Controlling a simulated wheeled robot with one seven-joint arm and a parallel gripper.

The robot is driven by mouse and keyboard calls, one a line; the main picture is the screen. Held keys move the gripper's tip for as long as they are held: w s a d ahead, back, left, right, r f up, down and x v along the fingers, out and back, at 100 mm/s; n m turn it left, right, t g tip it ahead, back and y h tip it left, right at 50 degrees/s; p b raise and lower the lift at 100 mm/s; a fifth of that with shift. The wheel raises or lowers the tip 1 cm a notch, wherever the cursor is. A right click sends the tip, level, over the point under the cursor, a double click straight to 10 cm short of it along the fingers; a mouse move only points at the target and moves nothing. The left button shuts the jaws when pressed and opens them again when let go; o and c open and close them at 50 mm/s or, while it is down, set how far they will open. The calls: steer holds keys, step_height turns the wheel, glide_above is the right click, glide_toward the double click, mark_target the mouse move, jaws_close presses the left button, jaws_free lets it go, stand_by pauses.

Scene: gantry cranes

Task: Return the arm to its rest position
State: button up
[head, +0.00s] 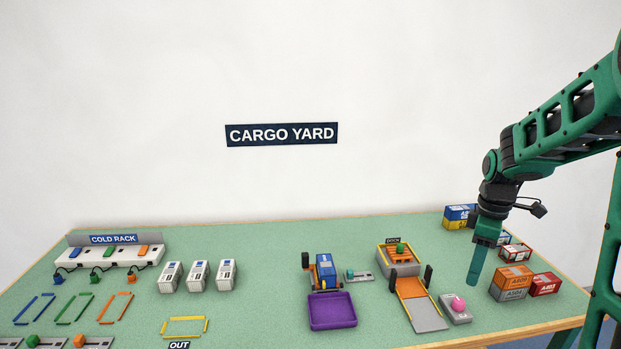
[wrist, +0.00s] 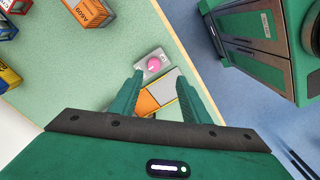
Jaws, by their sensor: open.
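My gripper (head: 475,268) hangs from the green arm over the right part of the table, pointing down. In the wrist view its two green fingers (wrist: 160,92) stand apart with nothing held between them. Beyond the fingertips in the wrist view is a small grey block with a pink knob (wrist: 153,65). That pink knob also shows in the head view (head: 458,304), to the lower left of the gripper. The orange and grey ramp (wrist: 150,103) shows partly between the fingers and is partly hidden by them.
The dock (head: 399,257), a purple tray (head: 332,310), white units (head: 198,276) and the cold rack (head: 112,254) lie leftward.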

steer(key=s+a+r+m, duration=0.1)
steer(key=s+m, duration=0.7)
steer(key=s, duration=0.5)
steer(key=s+a+r+m, duration=0.2)
steer(key=s+m, duration=0.6)
steer(key=s, duration=0.5)
steer(key=shift+s+r, duration=0.15)
steer(key=shift+s, duration=0.25)
